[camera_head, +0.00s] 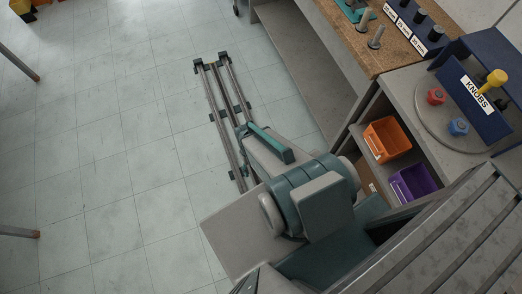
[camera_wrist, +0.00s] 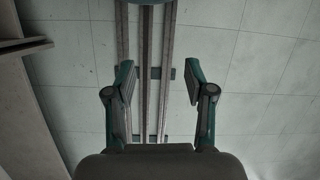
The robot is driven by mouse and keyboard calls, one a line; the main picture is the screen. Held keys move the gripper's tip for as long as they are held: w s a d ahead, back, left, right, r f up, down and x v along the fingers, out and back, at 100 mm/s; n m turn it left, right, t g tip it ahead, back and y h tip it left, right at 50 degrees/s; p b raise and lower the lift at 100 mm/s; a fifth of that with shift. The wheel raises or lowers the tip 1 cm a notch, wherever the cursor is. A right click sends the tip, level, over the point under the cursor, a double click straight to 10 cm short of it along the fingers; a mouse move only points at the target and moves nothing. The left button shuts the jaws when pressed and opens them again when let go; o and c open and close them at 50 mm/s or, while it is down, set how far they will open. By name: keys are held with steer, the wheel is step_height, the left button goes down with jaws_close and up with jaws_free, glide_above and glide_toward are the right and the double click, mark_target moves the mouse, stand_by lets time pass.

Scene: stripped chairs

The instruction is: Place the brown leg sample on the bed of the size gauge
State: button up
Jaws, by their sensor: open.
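My gripper (camera_wrist: 160,78) is open and empty in the wrist view, its two fingers apart above the floor and rail. In the head view my arm hides it. I cannot make out the brown leg sample in either view. A teal fixture (camera_head: 353,10), cut off by the top edge of the head view, lies on the wooden bench top; I cannot tell whether it is the size gauge. Two grey pegs (camera_head: 376,38) stand near it, and several dark pegs (camera_head: 420,15) stand on a labelled rack beside it.
The wooden bench (camera_head: 375,62) is at the upper right. A lower shelf holds an orange bin (camera_head: 386,139) and a purple bin (camera_head: 413,182). A blue KNOBS holder (camera_head: 478,108) stands at the right with red and blue knobs nearby. The tiled floor (camera_head: 110,140) at left is mostly clear.

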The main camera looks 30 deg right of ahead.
steer(key=s+a+n+g, duration=0.1)
steer(key=s+a+g, duration=0.1)
steer(key=s, duration=0.8)
steer(key=shift+a+f+g+h, duration=0.2)
steer(key=shift+g+h, duration=0.2)
steer(key=shift+g, duration=0.5)
